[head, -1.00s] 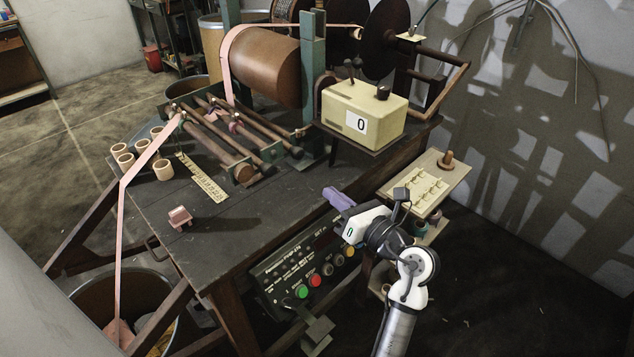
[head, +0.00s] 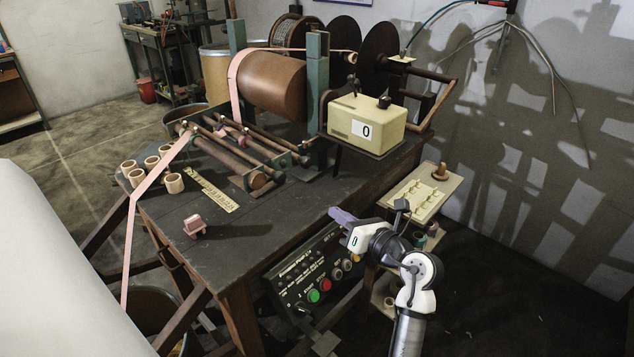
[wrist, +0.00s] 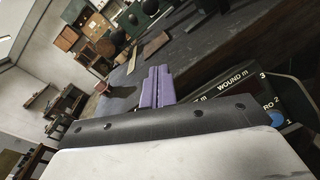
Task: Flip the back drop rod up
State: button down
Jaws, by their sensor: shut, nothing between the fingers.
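Several dark rods (head: 235,150) lie side by side, low across a green-ended frame on the bench top, below the large brown drum (head: 275,88). I cannot tell for sure which of them is the back drop rod. A pink tape (head: 158,170) runs from the frame's left end down past the bench edge. My gripper (head: 343,216) is at the bench's front right edge, well to the right of the rods and apart from them. Its purple fingers, which also show in the wrist view (wrist: 157,87), are shut and empty.
A cream counter box (head: 367,123) reading 0 stands beyond my gripper. A control panel (head: 312,270) with coloured buttons hangs under the front edge. A pink block (head: 194,226), a scale strip (head: 212,194) and several tan rings (head: 174,183) lie on the bench. Its front middle is clear.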

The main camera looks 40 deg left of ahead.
jog(key=shift+a, duration=0.1)
jog(key=p+x, duration=0.2)
jog(key=x, duration=0.8)
jog(key=shift+s+a+r, duration=0.1)
jog(key=shift+w+a+r+p, duration=0.1)
jog(key=shift+w+r+p, duration=0.25)
jog(key=shift+r, duration=0.2)
jog(key=shift+w+a+r+p, duration=0.1)
jog(key=shift+w+r+p, duration=0.2)
jog(key=shift+r, duration=0.3)
jog(key=shift+w+r, duration=0.3)
jog(key=shift+r, duration=0.15)
jog(key=shift+r, duration=0.15)
